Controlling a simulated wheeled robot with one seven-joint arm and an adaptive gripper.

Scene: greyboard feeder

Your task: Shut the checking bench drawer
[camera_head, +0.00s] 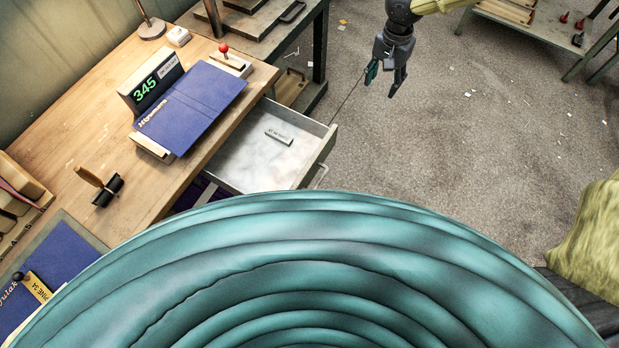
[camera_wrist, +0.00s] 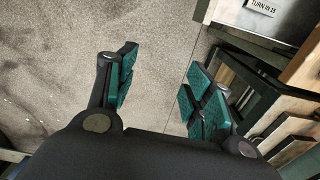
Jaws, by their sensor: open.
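The checking bench (camera_head: 120,130) has a wooden top and stands at the left in the head view. Its drawer (camera_head: 270,152) is pulled well out to the right, and a small labelled strip (camera_head: 279,137) lies inside. A handle (camera_head: 319,176) shows on the drawer's front. My gripper (camera_head: 384,82) is open and empty above the floor, beyond the drawer and to its right, touching nothing. In the wrist view my gripper (camera_wrist: 160,95) has its teal pads wide apart over bare floor. A light surface with a "TURN IN 15" label (camera_wrist: 262,6) shows at the upper right there.
A blue board (camera_head: 190,105), a display reading 345 (camera_head: 150,83) and a roller (camera_head: 105,189) are on the bench. Another table (camera_head: 262,30) stands behind it. A large teal ribbed shape fills the lower head view. The floor (camera_head: 440,140) right of the drawer is mostly clear.

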